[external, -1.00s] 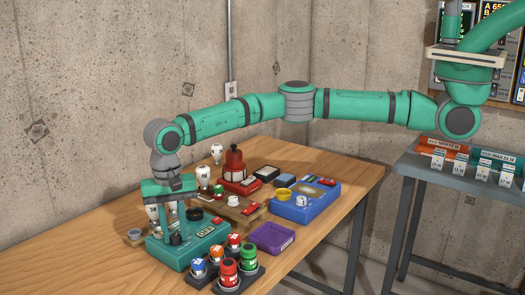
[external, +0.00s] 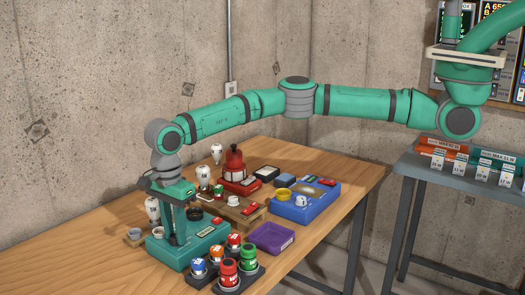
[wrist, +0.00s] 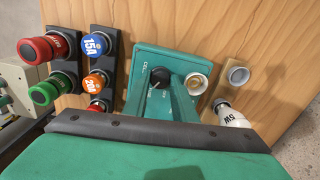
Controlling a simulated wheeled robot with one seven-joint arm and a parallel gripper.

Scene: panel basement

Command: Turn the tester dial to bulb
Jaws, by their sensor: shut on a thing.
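The tester is a teal box (external: 213,240) at the near left of the table, and its top (wrist: 178,58) shows in the wrist view. Its black dial (wrist: 160,74) sits between my fingers, with a CELL label beside it. Other small lettering near the dial is too small to read, and I cannot tell exactly where the dial points. My gripper (external: 174,240) reaches down onto the tester from above. In the wrist view its teal fingers (wrist: 160,84) are closed around the dial's sides. A round pale socket (wrist: 197,83) is on the tester right of the dial.
Racks of coloured fuses, including a blue one (wrist: 95,44) and a green one (external: 248,256), stand close beside the tester. A white bulb (wrist: 232,116) and a small cup (wrist: 238,75) stand on its other side. A purple tray (external: 272,238) and blue box (external: 306,207) lie to the right.

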